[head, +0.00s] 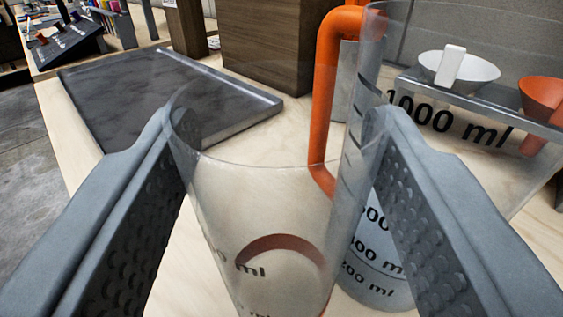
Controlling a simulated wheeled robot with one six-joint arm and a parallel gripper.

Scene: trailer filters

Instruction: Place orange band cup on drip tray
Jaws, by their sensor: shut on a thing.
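A clear cup (225,195) with dark "ml" markings stands between the fingers of my gripper (278,130). The gripper is shut on it, with one ridged finger at each side of its rim. A reddish-orange curved band (280,245) shows through its lower wall. The cup's base is cut off by the picture's lower edge, so I cannot tell whether it touches the table. The drip tray (165,95), a flat dark grey metal tray with a low rim, lies on the table beyond the cup to the left. Its surface looks empty. The left finger overlaps its near edge.
A clear 1000 ml jug (365,285) with an orange handle (325,90) stands right behind the cup. A grey rack at the right holds a white funnel (475,68) and an orange funnel (542,95). Wooden boxes (265,45) stand behind the tray.

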